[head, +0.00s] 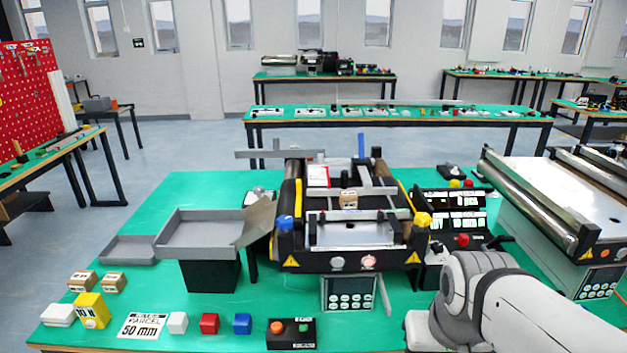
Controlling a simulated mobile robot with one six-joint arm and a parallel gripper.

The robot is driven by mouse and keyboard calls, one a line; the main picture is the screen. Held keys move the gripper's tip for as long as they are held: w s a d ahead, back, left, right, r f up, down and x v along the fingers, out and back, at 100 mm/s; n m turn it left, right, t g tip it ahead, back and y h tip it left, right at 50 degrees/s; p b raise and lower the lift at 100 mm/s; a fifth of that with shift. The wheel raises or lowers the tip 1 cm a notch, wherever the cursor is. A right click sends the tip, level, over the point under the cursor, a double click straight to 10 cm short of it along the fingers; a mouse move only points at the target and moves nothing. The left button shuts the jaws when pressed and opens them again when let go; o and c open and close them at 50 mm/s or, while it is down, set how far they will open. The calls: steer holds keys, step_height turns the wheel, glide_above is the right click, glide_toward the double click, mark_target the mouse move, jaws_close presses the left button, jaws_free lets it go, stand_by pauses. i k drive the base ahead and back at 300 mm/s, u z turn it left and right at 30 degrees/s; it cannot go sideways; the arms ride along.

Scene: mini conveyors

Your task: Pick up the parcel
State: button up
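A small brown parcel (349,200) with a printed label sits on the middle of the mini conveyor (345,234), between its metal guide rails. Two similar brown boxes, one at the far left (82,280) and one beside it (113,282), stand apart on the green table's front left. I cannot tell from the picture which of these the task means. My arm enters at the bottom right, and its end with my gripper is not in view.
Grey trays (203,251) stand left of the conveyor with a slanted chute (255,222) between. A yellow weight (92,310), coloured cubes (209,323) and a button box (291,333) line the front. A second conveyor (556,205) stands at right. Bare green table shows at front centre.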

mark_target(347, 198)
steer(key=u, duration=0.35)
steer(key=i, duration=0.7)
steer(key=u, duration=0.25)
steer(key=k, duration=0.9)
steer(key=u, duration=0.15)
steer(key=i, duration=0.9)
